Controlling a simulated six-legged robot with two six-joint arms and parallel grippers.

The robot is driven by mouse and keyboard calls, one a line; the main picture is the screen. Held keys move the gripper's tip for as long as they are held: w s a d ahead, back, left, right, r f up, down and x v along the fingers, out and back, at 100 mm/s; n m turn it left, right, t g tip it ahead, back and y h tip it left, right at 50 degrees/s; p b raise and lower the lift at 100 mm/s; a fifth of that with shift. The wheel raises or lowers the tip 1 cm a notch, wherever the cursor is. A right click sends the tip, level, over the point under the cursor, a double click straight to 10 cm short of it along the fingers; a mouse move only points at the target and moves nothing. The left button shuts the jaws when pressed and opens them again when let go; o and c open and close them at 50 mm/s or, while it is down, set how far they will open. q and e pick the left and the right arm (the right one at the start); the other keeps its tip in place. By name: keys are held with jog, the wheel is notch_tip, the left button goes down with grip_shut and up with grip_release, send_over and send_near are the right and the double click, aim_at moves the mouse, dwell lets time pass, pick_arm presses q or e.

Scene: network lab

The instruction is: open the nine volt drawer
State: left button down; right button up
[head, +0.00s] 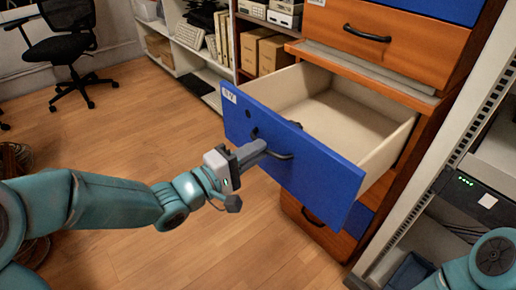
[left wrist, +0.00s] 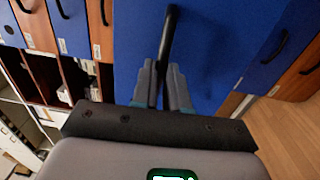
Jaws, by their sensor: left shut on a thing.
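The blue-fronted drawer (head: 320,185) is pulled well out of the wooden cabinet. Its pale inside (head: 345,115) shows, and the part I see looks mostly empty. A small white label (head: 229,96) sits at the front's upper left corner; its print is too small to read surely. My left gripper (head: 258,152) is shut on the drawer's dark handle (head: 283,156). In the left wrist view the fingers (left wrist: 161,88) close around the black bar handle (left wrist: 170,35) against the blue front (left wrist: 210,45). My right gripper is out of view.
A wooden drawer (head: 380,45) above is closed, as are the drawers below. An equipment rack (head: 460,140) stands close on the right. Shelves with boxes (head: 262,50) stand behind. An office chair (head: 68,45) is at the far left. The wooden floor (head: 120,120) between is clear.

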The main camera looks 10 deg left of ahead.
pick_arm(q)
jog(key=c, duration=1.1)
grip_release()
jog(key=shift+c, duration=0.2)
jog(key=shift+a, duration=0.1)
jog(key=b+v, duration=0.3)
jog(key=v, duration=1.3)
jog(key=shift+s, duration=0.2)
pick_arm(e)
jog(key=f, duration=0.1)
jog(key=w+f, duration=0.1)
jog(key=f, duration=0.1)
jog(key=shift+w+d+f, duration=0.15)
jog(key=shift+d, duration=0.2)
pick_arm(q)
jog(key=shift+f, duration=0.15)
